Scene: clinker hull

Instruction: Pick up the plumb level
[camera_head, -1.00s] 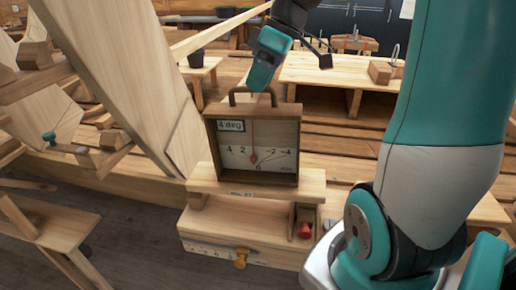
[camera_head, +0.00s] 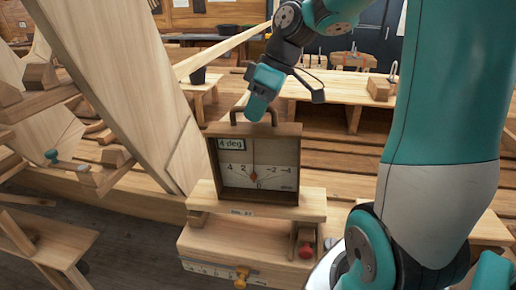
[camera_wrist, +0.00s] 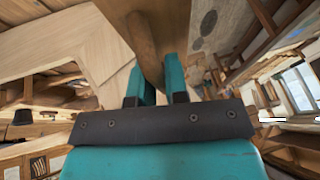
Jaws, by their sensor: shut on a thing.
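The plumb level (camera_head: 230,180) is a square wooden box with a dark frame, a pale scale, a thin plumb line with a red bob and a "4 deg" label. It stands upright on a light wooden board (camera_head: 309,205). A dark arched handle (camera_head: 235,114) is on its top. My gripper (camera_head: 257,112) comes down from above and is shut on this handle, hiding part of it. In the wrist view my two teal fingers (camera_wrist: 158,88) have a brown wooden part of the level between them. I see no clear gap under the level.
Below the board is a wooden block with a ruler, an orange knob (camera_head: 241,277) and a red knob (camera_head: 305,250). Large slanted planks (camera_head: 130,90) rise close on the left. A low bench (camera_head: 335,92) stands behind on the right.

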